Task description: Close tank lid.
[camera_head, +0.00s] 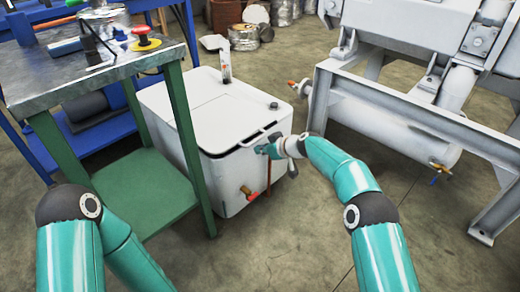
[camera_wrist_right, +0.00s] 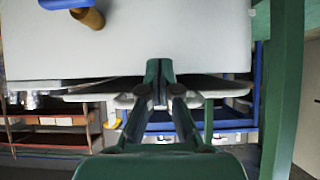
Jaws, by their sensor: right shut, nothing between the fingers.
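The white tank (camera_head: 165,120) stands on the floor at the middle left of the head view. Its white lid (camera_head: 228,118) lies nearly flat on top, with a dark line under its front edge; I cannot tell if it is fully down. A bar handle (camera_head: 248,143) is on the lid's front edge. My right gripper (camera_head: 262,149) is at the front of the tank, just below the handle. In the right wrist view its fingers (camera_wrist_right: 165,88) are together and empty, close to the lid's edge and handle. My left arm shows at lower left, but its gripper is out of view.
A green-legged metal workbench (camera_head: 145,190) stands left of the tank. A large grey machine frame (camera_head: 400,115) stands to the right. A brass valve (camera_head: 247,192) sticks out low on the tank front. The floor in front is clear.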

